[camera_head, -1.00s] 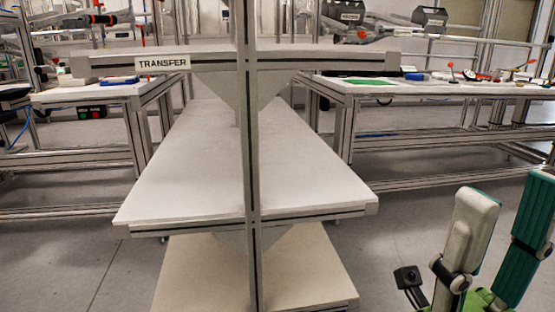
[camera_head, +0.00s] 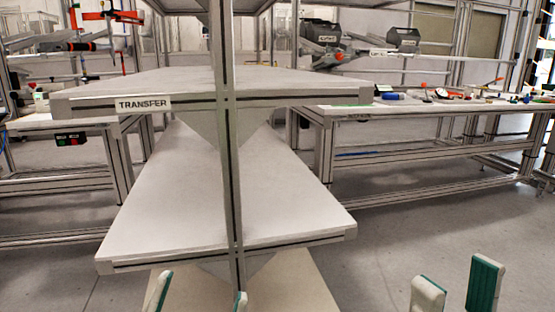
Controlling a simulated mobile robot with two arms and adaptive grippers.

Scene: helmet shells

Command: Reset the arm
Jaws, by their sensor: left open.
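My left gripper (camera_head: 199,296) shows at the bottom edge, in front of the transfer rack. Only its two pale, green-lined fingertips are in view; they stand wide apart with nothing between them. My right gripper (camera_head: 457,290) is at the bottom right, with its two fingers upright, apart and empty. The rest of both grippers and arms is below the picture. Neither gripper is seen touching anything.
A shelf rack labelled TRANSFER (camera_head: 143,105) stands ahead, its white shelves (camera_head: 215,205) bare where seen. A workbench (camera_head: 440,108) with small tools is on the right, another bench (camera_head: 60,122) on the left. Grey floor (camera_head: 400,235) is clear at right.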

